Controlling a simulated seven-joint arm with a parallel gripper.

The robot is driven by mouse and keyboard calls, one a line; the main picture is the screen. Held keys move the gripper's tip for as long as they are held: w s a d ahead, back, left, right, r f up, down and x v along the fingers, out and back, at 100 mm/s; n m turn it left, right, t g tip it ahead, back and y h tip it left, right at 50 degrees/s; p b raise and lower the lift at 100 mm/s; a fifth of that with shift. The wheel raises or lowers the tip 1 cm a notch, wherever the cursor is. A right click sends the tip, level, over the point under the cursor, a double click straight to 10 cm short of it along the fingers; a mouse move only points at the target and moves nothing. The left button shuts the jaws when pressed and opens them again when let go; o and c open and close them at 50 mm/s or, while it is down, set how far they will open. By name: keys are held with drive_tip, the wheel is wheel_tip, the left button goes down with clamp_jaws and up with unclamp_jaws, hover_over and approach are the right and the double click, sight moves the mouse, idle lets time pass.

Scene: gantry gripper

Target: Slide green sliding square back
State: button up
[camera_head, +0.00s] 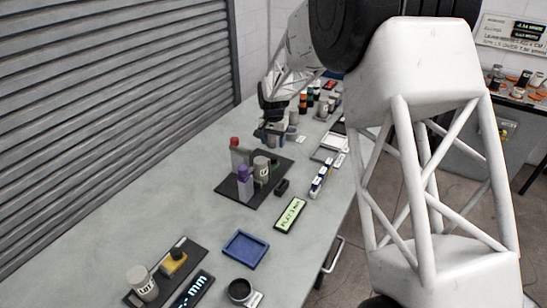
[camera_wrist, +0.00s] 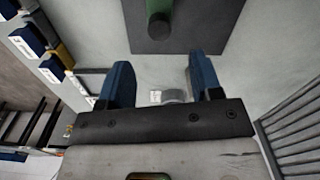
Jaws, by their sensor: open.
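In the wrist view a green upright block (camera_wrist: 158,8) stands on a dark plate (camera_wrist: 215,25) at the top edge; its top is cut off, and a dark round part sits at its foot. I cannot tell whether it is the green sliding square. No green square shows clearly in the head view. My gripper (camera_wrist: 163,80) is open and empty, its two blue-padded fingers apart and pointing toward the plate, short of the green block. In the head view my gripper (camera_head: 272,130) hangs over the table behind a black plate (camera_head: 263,191).
The black plate carries a red-topped grey post (camera_head: 236,155), a purple post (camera_head: 244,184) and a grey can (camera_head: 261,169). A blue tray (camera_head: 245,248) and a green-lit display (camera_head: 290,214) lie nearer. Bare table lies to the left, beside a grey shutter (camera_head: 110,90).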

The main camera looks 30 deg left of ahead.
sight(273, 157)
drive_tip(key=shift+f, duration=0.1)
drive_tip(key=shift+f, duration=3.85)
